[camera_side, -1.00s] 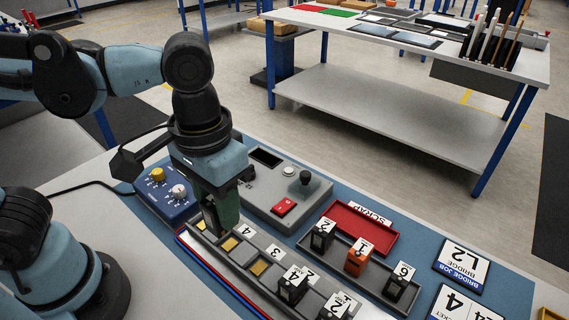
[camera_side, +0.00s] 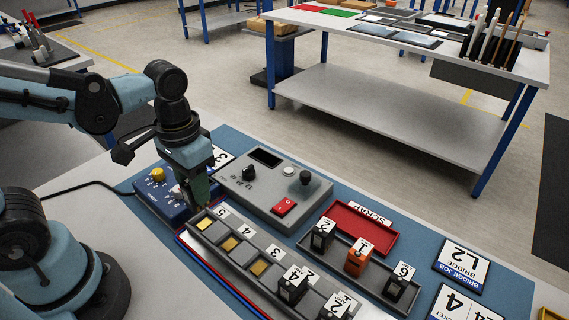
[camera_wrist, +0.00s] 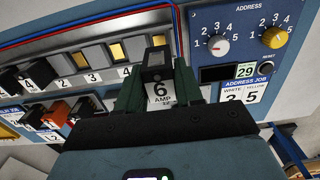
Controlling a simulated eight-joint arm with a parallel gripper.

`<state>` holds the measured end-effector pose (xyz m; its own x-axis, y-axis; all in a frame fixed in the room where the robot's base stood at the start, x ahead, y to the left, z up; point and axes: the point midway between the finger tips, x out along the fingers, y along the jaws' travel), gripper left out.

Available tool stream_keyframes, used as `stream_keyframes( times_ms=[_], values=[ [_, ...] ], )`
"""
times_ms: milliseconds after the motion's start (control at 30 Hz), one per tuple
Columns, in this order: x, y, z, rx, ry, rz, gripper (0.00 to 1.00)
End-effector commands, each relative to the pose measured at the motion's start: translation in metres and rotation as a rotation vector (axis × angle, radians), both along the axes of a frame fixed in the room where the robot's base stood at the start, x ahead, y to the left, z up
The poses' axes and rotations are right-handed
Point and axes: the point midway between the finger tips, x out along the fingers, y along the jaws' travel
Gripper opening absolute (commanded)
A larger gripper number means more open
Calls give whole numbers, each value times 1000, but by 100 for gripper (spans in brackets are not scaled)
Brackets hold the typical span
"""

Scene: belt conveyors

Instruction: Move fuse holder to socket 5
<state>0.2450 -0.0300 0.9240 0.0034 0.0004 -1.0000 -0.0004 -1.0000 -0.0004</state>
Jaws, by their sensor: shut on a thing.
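My gripper (camera_side: 193,198) is shut on a black fuse holder (camera_wrist: 157,62), which stands between the green fingers in the wrist view. A white label below it reads 6 AMP. In the side view the holder is mostly hidden by the fingers. My gripper is at the left end of the grey socket strip (camera_side: 243,256), by the blue address panel. Socket 5 (camera_side: 205,223) shows a bare yellow pad beside its label 5, just right of my gripper. Sockets 4 (camera_side: 230,243) and 3 (camera_side: 259,267) also show bare pads.
The blue address panel (camera_wrist: 244,49) has a white knob and a yellow knob. Black holders (camera_side: 292,286) fill the near sockets. A tray (camera_side: 340,256) holds black and orange holders. A red scrap tray (camera_side: 365,232) and grey console (camera_side: 262,195) stand behind the strip.

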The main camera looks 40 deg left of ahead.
Motion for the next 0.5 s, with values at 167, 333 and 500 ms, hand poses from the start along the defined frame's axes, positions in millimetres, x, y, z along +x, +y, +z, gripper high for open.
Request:
stream_keyframes(
  times_ms=[167, 333, 500],
  values=[
    [1, 0, -17, 0, -1, 0, 9],
    [1, 0, -31, 0, 0, 0, 9],
    [0, 0, -41, 0, 0, 0, 9]
  ],
)
